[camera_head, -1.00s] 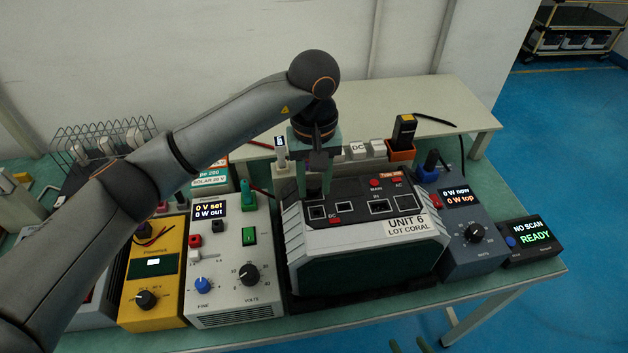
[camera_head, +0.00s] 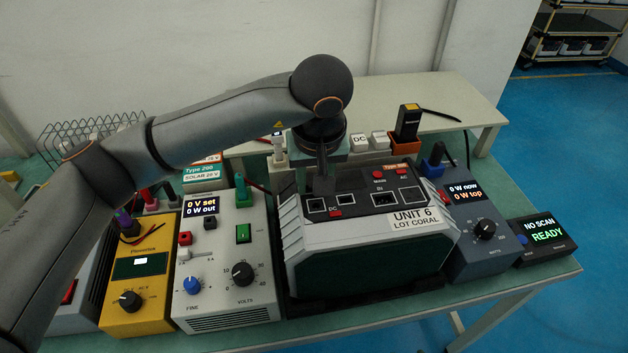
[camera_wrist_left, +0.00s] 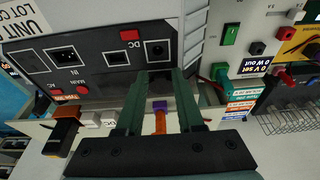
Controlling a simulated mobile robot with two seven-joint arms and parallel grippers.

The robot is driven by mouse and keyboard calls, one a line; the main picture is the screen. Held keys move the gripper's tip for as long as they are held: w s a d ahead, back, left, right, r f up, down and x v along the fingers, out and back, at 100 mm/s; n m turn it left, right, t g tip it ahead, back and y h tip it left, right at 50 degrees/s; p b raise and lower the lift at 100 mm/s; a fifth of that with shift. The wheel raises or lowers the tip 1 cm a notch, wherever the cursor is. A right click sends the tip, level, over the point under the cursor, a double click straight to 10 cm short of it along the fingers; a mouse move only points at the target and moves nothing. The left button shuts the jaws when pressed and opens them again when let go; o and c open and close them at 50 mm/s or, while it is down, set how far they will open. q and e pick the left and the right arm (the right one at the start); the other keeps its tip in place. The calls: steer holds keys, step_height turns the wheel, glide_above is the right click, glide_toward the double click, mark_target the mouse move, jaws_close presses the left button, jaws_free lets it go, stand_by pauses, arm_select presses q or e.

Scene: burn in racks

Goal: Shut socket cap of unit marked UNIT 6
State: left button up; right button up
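The unit marked UNIT 6 (camera_head: 368,250) is a grey case with a dark green front, standing on the bench. Its black top panel (camera_head: 345,192) carries several sockets; in the left wrist view the round DC socket (camera_wrist_left: 158,48) shows uncovered. A small dark flap (camera_wrist_left: 160,78), which looks like the socket cap, stands by the panel edge below that socket. My left gripper (camera_wrist_left: 160,88) has its two green fingers apart, one on each side of the flap. Whether they touch it I cannot tell. In the head view the left gripper (camera_head: 324,182) hides part of the panel's left end. My right gripper is not in view.
A grey power supply (camera_head: 225,270) and a yellow meter (camera_head: 140,290) stand left of the unit. A blue-grey load box (camera_head: 475,235) and a READY display (camera_head: 541,240) stand right. An orange holder (camera_head: 402,145) with a black device and white DC blocks stand behind.

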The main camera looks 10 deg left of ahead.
arm_select(q)
steer(key=o, duration=0.4)
steer(key=shift+w, duration=0.1)
steer(key=v, duration=1.2)
steer(key=shift+r+b, duration=0.2)
steer(key=shift+b, duration=0.2)
